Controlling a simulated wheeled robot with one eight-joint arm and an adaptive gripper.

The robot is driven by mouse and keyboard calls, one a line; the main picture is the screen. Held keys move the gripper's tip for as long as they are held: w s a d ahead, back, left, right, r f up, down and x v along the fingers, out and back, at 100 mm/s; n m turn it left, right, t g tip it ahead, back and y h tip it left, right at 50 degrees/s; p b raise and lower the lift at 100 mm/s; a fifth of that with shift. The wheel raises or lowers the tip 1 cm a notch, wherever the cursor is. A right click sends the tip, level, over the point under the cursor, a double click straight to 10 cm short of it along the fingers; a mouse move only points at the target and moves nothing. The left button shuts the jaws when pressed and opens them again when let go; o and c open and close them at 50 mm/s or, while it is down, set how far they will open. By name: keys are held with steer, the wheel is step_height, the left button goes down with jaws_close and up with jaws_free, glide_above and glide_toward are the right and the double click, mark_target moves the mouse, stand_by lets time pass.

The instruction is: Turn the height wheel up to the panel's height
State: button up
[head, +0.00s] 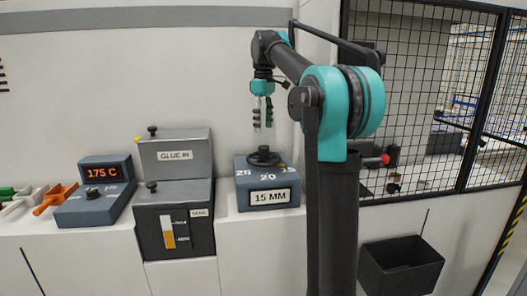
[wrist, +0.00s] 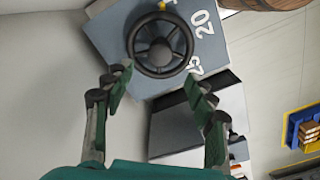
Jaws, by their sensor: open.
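The height wheel (head: 264,156) is a black handwheel on top of a blue-grey box (head: 268,199). The box has numbers 25, 20 and 15 on its top and a front label reading 15 MM (head: 270,197). My gripper (head: 263,127) hangs above the wheel, pointing down, with clear air between. In the wrist view the wheel (wrist: 160,45) lies beyond the fingertips of my gripper (wrist: 158,80), which are spread apart and hold nothing. A yellow mark shows at the wheel's rim there, near the 20 (wrist: 203,24). No panel can be made out for certain.
Left of the box stand a grey GLUE IN unit (head: 175,155) with a gauge below and a heater box (head: 94,206) showing 175 C. A black bin (head: 400,265) and mesh fence (head: 420,100) are at right.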

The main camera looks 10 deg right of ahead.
mark_target(264, 147)
step_height(264, 147, down, 10)
steer(key=shift+f, duration=0.2)
steer(key=shift+c, duration=0.2)
steer(key=c, duration=1.1)
steer(key=shift+m, duration=0.4)
steer(key=m, duration=1.1)
